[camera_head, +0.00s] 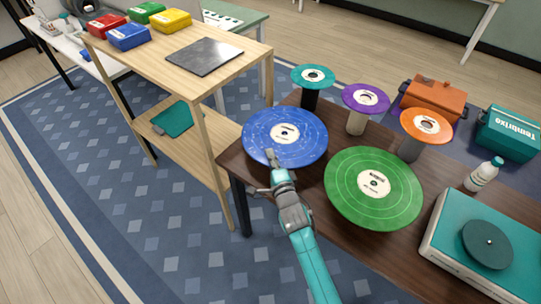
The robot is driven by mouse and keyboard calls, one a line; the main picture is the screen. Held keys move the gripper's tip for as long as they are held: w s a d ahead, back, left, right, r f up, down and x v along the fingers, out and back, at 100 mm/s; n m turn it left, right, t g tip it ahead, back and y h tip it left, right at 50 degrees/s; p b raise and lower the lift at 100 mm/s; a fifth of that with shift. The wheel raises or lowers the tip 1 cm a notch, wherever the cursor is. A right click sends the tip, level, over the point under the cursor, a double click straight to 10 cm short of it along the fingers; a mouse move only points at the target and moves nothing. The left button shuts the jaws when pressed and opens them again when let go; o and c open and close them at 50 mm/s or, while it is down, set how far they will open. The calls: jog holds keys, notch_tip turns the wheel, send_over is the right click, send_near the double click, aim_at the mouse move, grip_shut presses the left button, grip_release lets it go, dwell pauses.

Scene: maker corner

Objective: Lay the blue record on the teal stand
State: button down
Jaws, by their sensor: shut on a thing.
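The blue record (259,128) is a large, roughly level disc with a white label, at the table's left corner. My gripper (274,161) is shut on its near edge. What lies under the record is hidden. A teal disc-topped stand (311,87) with a dark post is just behind it, apart in the picture; its teal top has a white label. A teal turntable (450,232) with a dark teal round platter is at the lower right.
A large green record (345,186) lies right of my gripper. A wooden shelf (150,56) is at left.

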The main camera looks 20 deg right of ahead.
jog(key=shift+f, duration=0.25)
jog(key=c, duration=1.6)
grip_release()
jog(key=shift+s, duration=0.15)
jog(key=shift+s+f, duration=0.1)
jog(key=shift+s, duration=5.25)
